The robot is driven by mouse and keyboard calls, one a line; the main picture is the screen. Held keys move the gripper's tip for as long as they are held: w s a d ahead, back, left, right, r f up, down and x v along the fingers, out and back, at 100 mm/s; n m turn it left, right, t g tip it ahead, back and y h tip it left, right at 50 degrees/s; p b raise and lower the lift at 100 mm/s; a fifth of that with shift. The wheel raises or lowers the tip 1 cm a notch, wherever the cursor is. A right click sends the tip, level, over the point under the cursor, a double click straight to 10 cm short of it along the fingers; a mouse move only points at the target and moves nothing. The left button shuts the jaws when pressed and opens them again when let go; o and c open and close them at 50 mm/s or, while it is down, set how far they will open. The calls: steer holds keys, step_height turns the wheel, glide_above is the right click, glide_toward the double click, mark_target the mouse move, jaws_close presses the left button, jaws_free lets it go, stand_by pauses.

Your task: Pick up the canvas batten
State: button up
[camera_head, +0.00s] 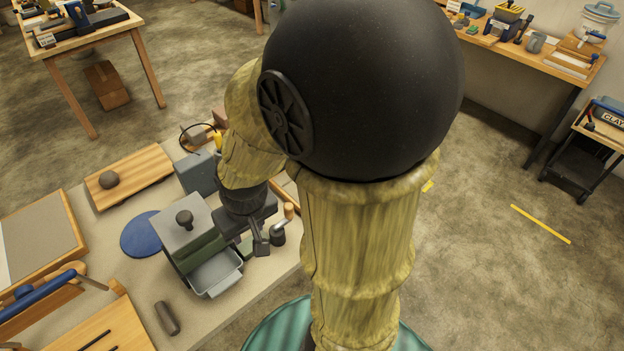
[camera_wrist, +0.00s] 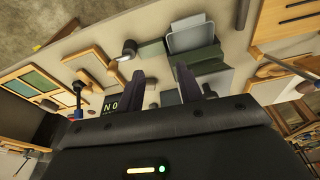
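I cannot tell for certain which thing is the canvas batten; no piece is plainly marked as one. A short grey-brown rod (camera_head: 167,318) lies on the near part of the table in the head view. A wood-framed board with a grey panel (camera_head: 45,235) lies at the table's left. My gripper (camera_head: 247,240) points down over the table, right of a green box (camera_head: 203,250) with a grey tray. In the wrist view my gripper (camera_wrist: 160,82) has its two dark fingers apart, with nothing seen between them. My arm hides part of the table.
A blue disc (camera_head: 143,233) lies left of the green box. A wooden board (camera_head: 130,178) with a round grey lump is behind it. A small crank-handled piece (camera_head: 282,230) stands close right of my gripper. Blue-handled gear (camera_head: 40,294) fills the near left. Open floor lies right.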

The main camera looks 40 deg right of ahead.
steer(key=o, duration=0.5)
steer(key=shift+w+d+f, duration=0.1)
steer(key=shift+w+d, duration=0.05)
steer(key=w+d+f+t+h, duration=0.1)
steer(key=w+d+f+t, duration=0.15)
steer(key=d, duration=0.35)
steer(key=w+d+f+t, duration=0.1)
steer(key=w+d+f, duration=0.2)
steer(key=d+f, duration=0.15)
steer(key=w+d+f+t+h, duration=0.1)
steer(key=w+d+f, duration=0.2)
steer(key=d, duration=0.3)
steer(key=s+d+f+m+t+h, duration=0.1)
steer(key=s+d+f+t, duration=0.1)
steer(key=d, duration=0.4)
steer(key=s+d+f+m+t+h, duration=0.1)
steer(key=d+f+m+t, duration=0.1)
steer(key=d+t, duration=0.2)
steer(key=shift+s+d+f+m+b, duration=0.3)
steer(key=shift+s+d+f, duration=0.1)
steer(key=shift+d, duration=0.8)
steer(key=p+x, duration=0.3)
steer(key=x, duration=0.9)
steer(key=shift+w+d+f, duration=0.1)
